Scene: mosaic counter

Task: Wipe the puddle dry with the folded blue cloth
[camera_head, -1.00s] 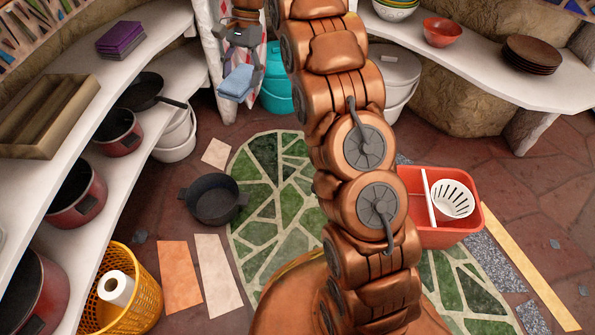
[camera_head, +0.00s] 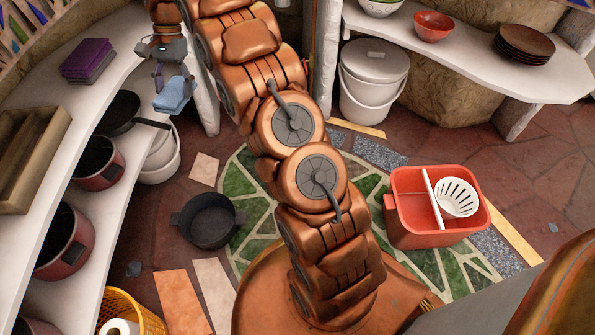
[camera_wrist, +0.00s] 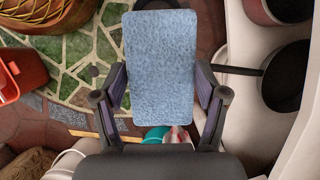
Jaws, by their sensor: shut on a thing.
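My gripper (camera_head: 170,76) is shut on the folded blue cloth (camera_head: 175,94), which hangs below the fingers near the edge of the left shelf. In the wrist view the cloth (camera_wrist: 160,65) is a flat, pale blue, fuzzy rectangle between the two dark fingers (camera_wrist: 160,90). It is held in the air, with floor and shelf visible beyond it. I cannot make out a puddle in any view.
Purple folded cloths (camera_head: 87,60) lie on the upper left shelf (camera_head: 118,68), with a wooden tray (camera_head: 38,150) nearer. A dark pan (camera_head: 118,113) and red pots stand below. A black pot (camera_head: 208,222) and red caddy (camera_head: 415,225) are on the floor.

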